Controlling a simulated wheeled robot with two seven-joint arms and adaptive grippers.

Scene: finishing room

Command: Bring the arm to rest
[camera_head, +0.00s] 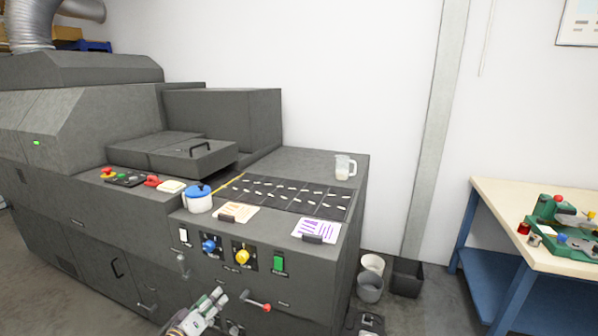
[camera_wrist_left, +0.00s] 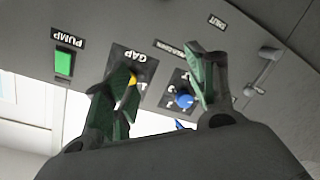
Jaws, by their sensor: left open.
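My left gripper (camera_head: 218,298) shows low in the head view, in front of the machine's front panel. In the left wrist view (camera_wrist_left: 165,78) its two fingers are spread apart with nothing between them. The yellow knob (camera_head: 242,257) and the blue knob (camera_head: 211,245) on the panel are beyond the fingers. In the wrist view the yellow knob (camera_wrist_left: 132,80) is partly hidden by one finger, and the blue knob (camera_wrist_left: 184,101) shows between the fingers. Whether the fingers touch the panel cannot be told. My right gripper is not in view.
The grey machine (camera_head: 150,215) fills the left and middle. A red-handled lever (camera_head: 258,304) sticks out close to my left gripper. A green pump switch (camera_head: 278,263) is on the panel. A workbench (camera_head: 500,215) is at right.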

